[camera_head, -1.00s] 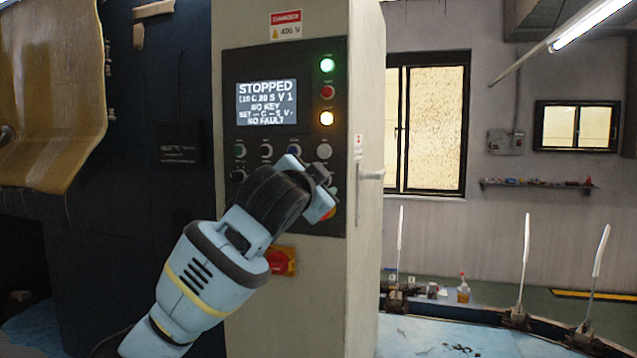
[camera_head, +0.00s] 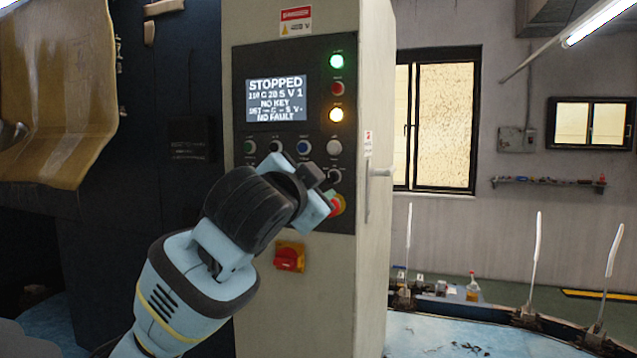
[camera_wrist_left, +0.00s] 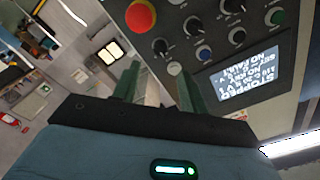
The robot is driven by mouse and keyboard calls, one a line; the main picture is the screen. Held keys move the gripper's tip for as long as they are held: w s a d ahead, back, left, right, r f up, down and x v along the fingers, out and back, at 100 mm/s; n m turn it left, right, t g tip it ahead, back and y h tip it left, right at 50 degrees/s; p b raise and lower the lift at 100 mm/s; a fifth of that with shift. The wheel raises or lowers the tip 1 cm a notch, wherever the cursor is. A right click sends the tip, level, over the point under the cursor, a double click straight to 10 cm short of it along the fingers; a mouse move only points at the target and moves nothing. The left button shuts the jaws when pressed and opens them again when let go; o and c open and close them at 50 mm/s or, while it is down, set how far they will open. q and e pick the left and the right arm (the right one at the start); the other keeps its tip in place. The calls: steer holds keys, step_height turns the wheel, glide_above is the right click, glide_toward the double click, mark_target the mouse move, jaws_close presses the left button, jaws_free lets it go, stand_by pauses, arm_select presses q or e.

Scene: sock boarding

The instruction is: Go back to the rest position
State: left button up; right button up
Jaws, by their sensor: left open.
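My left gripper (camera_head: 322,192) is in front of the lower part of the machine's control panel (camera_head: 250,140) in the head view. In the left wrist view its two green fingers (camera_wrist_left: 158,85) stand apart with nothing held between them. The panel's knobs and the red emergency-stop button (camera_wrist_left: 140,15) lie beyond the fingers, apart from them as far as I can tell. In the head view the red button (camera_head: 337,205) is partly hidden behind my gripper. The screen (camera_head: 276,100) reads STOPPED, NO KEY, NO FAULT. My right gripper is not in view.
A red switch (camera_head: 289,257) sits on the cabinet (camera_head: 300,315) below the panel. A door handle (camera_head: 378,173) sticks out at the cabinet's right side. A blue table (camera_head: 440,338) with upright white forms (camera_head: 537,245) stands at the right. A tan cover hangs at the left.

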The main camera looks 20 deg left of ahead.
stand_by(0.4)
arm_select(q)
steer(key=w+d+f+n+g+h, duration=0.1)
steer(key=w+f, duration=0.1)
steer(key=f, duration=1)
steer(key=w+d+f+g+h, duration=0.1)
steer(key=f+g, duration=0.1)
steer(key=f, duration=0.9)
steer(key=s+f+n+g, duration=0.1)
steer(key=s+f, duration=0.2)
steer(key=f, duration=0.8)
steer(key=s+f+n+g, duration=0.1)
steer(key=s+f, duration=0.2)
steer(key=f, duration=0.7)
steer(key=s+a+f+n+g, duration=0.2)
steer(key=s+f, duration=1.3)
steer(key=f, duration=0.2)
steer(key=s+a+f+n, duration=0.1)
steer(key=s+f, duration=0.3)
steer(key=s, duration=0.4)
steer(key=s+a+f+n+g, duration=0.1)
steer(key=s+f, duration=0.3)
steer(key=s, duration=0.4)
steer(key=shift+s+f+y, duration=0.3)
steer(key=shift+f+y, duration=0.05)
steer(key=shift+y, duration=0.05)
